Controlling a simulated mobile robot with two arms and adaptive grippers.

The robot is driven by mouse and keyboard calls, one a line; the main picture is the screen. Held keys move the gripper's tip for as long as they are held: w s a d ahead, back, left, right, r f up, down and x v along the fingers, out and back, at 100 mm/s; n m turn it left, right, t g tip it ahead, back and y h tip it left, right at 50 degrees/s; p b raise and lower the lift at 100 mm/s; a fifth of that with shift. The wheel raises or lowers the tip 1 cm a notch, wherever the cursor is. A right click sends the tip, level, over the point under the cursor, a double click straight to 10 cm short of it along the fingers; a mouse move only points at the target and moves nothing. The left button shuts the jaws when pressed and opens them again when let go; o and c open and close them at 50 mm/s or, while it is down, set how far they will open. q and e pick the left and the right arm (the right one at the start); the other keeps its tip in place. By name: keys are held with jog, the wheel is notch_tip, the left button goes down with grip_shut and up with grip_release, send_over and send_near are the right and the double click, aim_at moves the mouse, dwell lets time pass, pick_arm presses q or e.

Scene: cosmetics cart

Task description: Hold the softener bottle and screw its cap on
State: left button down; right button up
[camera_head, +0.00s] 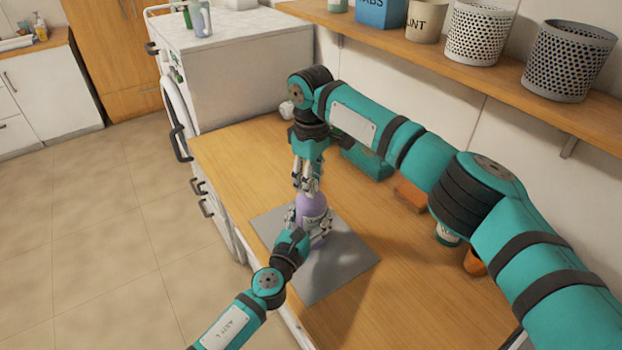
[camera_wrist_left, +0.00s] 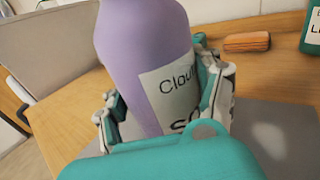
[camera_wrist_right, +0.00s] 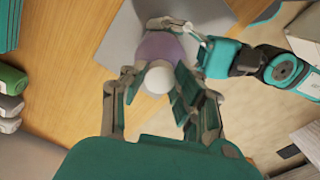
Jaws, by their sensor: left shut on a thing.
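The purple softener bottle (camera_head: 312,206) stands upright on a grey mat (camera_head: 345,268). My left gripper (camera_head: 308,226) is shut around the bottle's lower body; in the left wrist view the bottle (camera_wrist_left: 148,45) sits between both fingers, label partly covered. My right gripper (camera_head: 306,186) points down from above at the bottle's top. In the right wrist view, a white round top (camera_wrist_right: 159,78), cap or mouth I cannot tell, lies between the spread fingers of the right gripper (camera_wrist_right: 158,88). The fingers look close beside it; contact is not clear.
An orange block-like thing (camera_head: 410,195) and a green container (camera_head: 368,162) lie behind the mat. A white container (camera_head: 446,235) and an orange one (camera_head: 474,262) stand to the right under my right arm. A shelf (camera_head: 470,70) holds baskets. The wooden top's front left is clear.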

grip_shut()
jog(key=o, duration=1)
grip_release()
jog(key=shift+c, duration=0.2)
notch_tip(320, 180, up, 12)
pick_arm(q)
jog(key=shift+c, duration=0.4)
grip_release()
